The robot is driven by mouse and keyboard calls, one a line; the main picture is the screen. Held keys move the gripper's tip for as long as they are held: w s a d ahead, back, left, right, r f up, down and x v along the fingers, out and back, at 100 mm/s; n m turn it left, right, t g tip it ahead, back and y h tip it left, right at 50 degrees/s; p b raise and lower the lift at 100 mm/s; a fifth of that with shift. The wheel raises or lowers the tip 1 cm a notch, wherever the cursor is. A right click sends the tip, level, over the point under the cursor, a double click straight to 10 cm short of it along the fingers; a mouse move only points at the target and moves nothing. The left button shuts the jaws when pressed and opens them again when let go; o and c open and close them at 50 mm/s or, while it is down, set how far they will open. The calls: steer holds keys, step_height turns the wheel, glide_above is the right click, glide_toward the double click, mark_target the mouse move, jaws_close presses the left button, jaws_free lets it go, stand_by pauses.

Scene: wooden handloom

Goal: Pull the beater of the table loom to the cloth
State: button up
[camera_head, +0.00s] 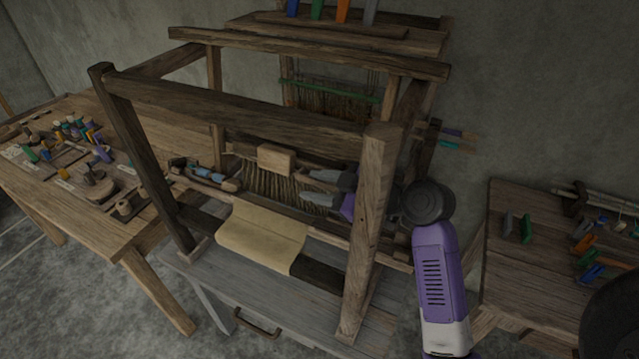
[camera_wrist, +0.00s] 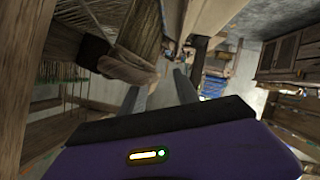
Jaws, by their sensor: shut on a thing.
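The table loom (camera_head: 240,110) stands on a grey table, with tan cloth (camera_head: 262,237) at its front beam. Warp threads (camera_head: 268,187) run back from the cloth. The beater (camera_head: 277,159), with a pale wooden block at its middle, spans the warp behind the cloth, with a strip of warp between them. My gripper (camera_head: 306,186) reaches in from the right, behind the right front post, its fingers just right of the block. It is shut on the beater; the exact contact is hard to see. In the wrist view, the two grey fingers (camera_wrist: 160,92) stand apart beside pale wood.
The loom's right front post (camera_head: 369,230) stands in front of my arm, and a top beam (camera_head: 240,106) crosses above. A shuttle with blue yarn (camera_head: 208,176) lies at the left. Side tables with tools stand left (camera_head: 150,215) and right (camera_head: 520,270).

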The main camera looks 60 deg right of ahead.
steer(key=shift+a, duration=0.25)
steer(key=b+v, duration=0.1)
steer(key=v, duration=0.6)
steer(key=shift+s+d+b, duration=0.2)
steer(key=shift+s+b, duration=0.1)
steer(key=shift+s, duration=0.1)
steer(key=shift+r, duration=0.15)
